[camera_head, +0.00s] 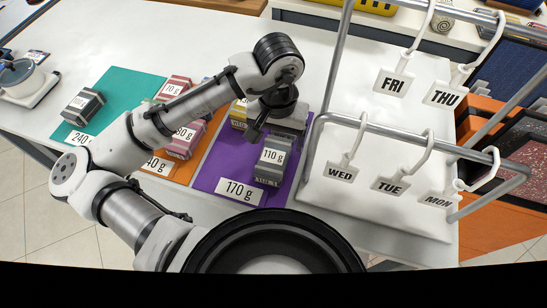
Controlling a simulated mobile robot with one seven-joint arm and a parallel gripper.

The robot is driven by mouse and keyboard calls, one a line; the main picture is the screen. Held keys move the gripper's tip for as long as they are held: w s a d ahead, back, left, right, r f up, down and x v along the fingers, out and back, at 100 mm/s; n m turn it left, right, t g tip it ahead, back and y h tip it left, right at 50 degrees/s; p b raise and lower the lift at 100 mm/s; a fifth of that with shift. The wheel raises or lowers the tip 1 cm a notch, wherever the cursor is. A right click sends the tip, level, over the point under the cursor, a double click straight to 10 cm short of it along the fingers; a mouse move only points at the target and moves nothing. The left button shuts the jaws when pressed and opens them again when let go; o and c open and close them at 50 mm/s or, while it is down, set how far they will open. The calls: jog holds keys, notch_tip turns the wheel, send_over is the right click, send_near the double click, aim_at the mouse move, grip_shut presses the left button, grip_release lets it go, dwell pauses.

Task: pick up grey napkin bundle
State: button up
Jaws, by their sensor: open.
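A grey napkin bundle (269,174) marked 110 g lies on the purple mat (214,172), close to its 170 g label. My gripper (285,133) is open at the far end of this bundle, pointing down. Its fingertips are partly hidden, and I cannot tell whether they touch the bundle. Another grey bundle (83,107), with a label that seems to read 70 g, lies on the teal mat (119,92) at the left, well away from my gripper.
A yellow bundle (239,115) is partly hidden behind my arm on the purple mat. Pink bundles (184,145) lie on the orange mat (187,170). A metal rack (322,120) with hanging day tags stands just right of the purple mat. A scale (27,84) sits far left.

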notch_tip(320, 180, down, 5)
jog(key=shift+s+a+r+p, duration=0.1)
jog(key=shift+p, duration=0.2)
jog(key=c, duration=1.1)
